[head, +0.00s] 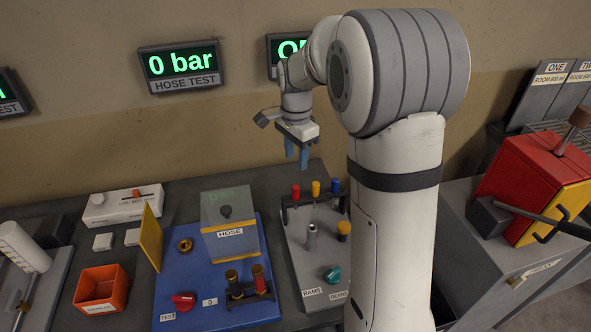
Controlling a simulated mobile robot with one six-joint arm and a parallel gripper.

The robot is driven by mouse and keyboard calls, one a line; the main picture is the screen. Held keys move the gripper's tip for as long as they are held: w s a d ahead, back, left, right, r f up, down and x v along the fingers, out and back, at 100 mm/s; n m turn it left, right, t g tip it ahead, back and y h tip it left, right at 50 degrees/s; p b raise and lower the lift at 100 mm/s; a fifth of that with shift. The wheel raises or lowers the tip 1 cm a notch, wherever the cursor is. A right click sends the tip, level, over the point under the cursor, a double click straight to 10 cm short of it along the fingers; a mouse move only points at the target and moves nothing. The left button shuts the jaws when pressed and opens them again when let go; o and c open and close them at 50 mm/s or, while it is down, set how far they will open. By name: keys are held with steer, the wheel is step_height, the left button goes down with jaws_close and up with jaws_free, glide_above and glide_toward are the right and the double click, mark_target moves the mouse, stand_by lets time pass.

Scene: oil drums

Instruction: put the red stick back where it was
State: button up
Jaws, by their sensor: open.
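A red-topped stick (295,191) stands upright at the left end of a dark rack on the grey board, beside a yellow-topped one (315,188) and a blue-topped one (335,186). Another red-topped piece (258,271) stands in a small black holder on the blue board; I cannot tell which red one the task names. My gripper (296,160) has blue fingers pointing down. It is open and empty, above and behind the rack, apart from the sticks.
The grey board (290,246) also carries a metal cylinder (311,236), a yellow-topped piece (343,231) and a teal knob (332,274). The blue board (186,275) holds a clear HOSE box (230,226). An orange bin (100,289) stands left. My arm hides the bench's right part.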

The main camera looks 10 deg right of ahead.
steer(key=s+r+n+t, duration=0.1)
steer(key=s+n, duration=0.5)
steer(key=s, duration=0.6)
steer(key=s+r+n+t, duration=0.2)
steer(key=s+n, duration=0.5)
steer(key=s, duration=0.6)
steer(key=shift+s+a+r+n, duration=0.2)
steer(key=shift+s+r+n, duration=0.1)
steer(key=shift+r, duration=0.45)
steer(key=shift+w+f, duration=0.1)
steer(key=shift+f, duration=0.1)
